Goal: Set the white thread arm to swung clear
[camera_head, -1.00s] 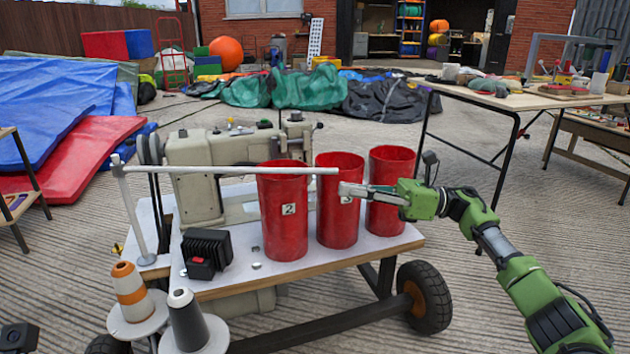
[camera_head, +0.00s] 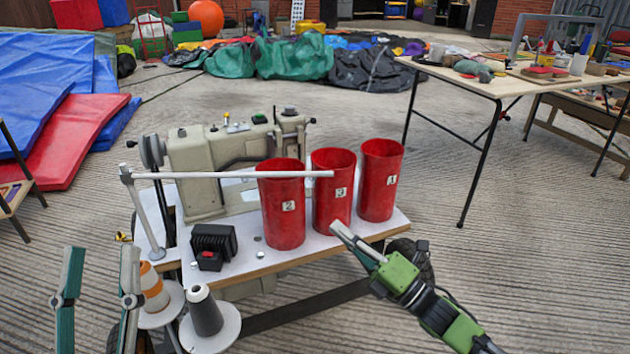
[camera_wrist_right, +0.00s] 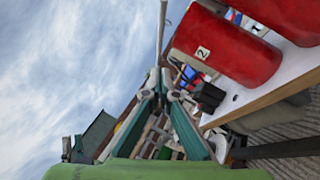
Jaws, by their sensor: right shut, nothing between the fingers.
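The white thread arm (camera_head: 225,174) is a thin horizontal bar on a post at the left of the sewing cart. It spans past the sewing machine and in front of red cups 2 (camera_head: 283,225) and 3 (camera_head: 331,205), its free end near cup 3. My right gripper (camera_head: 338,229) is shut and empty, below that free end and apart from it, in front of cup 3's base. In the right wrist view a thin pale rod (camera_wrist_right: 161,30) rises beyond the fingers; it looks like the arm. My left gripper (camera_head: 98,272) is open and empty at the lower left.
The cart's white top holds the sewing machine (camera_head: 198,165), red cup 1 (camera_head: 378,190) and a black box (camera_head: 213,243). Thread cones (camera_head: 205,312) stand at its front left. A cluttered table (camera_head: 470,82) stands at right. The concrete between them is open.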

